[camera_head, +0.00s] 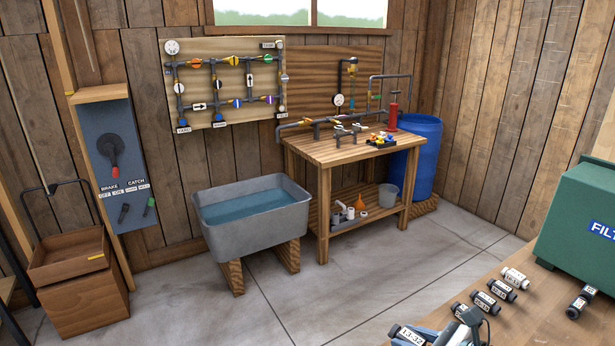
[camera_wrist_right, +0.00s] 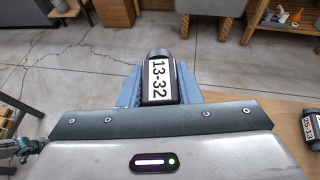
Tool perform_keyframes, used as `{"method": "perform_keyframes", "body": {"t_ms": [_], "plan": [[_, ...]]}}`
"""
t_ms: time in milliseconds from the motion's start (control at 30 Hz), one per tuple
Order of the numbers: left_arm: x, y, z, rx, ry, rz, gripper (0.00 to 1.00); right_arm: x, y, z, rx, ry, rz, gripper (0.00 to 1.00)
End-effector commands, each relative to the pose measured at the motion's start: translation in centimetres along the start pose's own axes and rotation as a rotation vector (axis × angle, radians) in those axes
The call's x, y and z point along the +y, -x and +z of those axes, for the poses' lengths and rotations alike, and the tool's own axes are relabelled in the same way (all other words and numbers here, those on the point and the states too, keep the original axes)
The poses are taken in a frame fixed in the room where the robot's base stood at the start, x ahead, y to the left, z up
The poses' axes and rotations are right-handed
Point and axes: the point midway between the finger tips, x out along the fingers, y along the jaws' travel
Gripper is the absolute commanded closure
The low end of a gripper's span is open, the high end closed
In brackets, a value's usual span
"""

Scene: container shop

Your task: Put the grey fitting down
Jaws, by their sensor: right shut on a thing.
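The grey fitting (camera_wrist_right: 160,56) has a white label reading 13-32 and sits between the blue-grey fingers of my right gripper (camera_wrist_right: 160,88). My right gripper is shut on it. In the head view the labelled fitting (camera_head: 408,335) shows at the bottom edge, near the left edge of the wooden table (camera_head: 525,315), with my right gripper (camera_head: 432,337) partly cut off. Whether the fitting touches the table cannot be told. My left gripper is in neither view.
Several labelled dark fittings lie on the table, one of them at the front (camera_head: 485,302) and one further right (camera_head: 581,302). A green box (camera_head: 575,235) stands at the back. Bare wood lies between them. A water trough (camera_head: 255,235) and workbench (camera_head: 350,150) stand across the floor.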

Motion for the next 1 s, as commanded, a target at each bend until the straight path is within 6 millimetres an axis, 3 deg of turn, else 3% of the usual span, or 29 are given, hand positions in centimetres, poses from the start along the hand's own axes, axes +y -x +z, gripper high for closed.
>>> {"method": "perform_keyframes", "body": {"t_ms": [300, 1000], "plan": [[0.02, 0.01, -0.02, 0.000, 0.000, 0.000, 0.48, -0.21, 0.59, 0.29, -0.017, -0.093, -0.207, 0.92], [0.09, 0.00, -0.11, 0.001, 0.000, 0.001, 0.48, -0.33, 0.71, 0.32, -0.019, -0.101, -0.226, 0.92]]}}
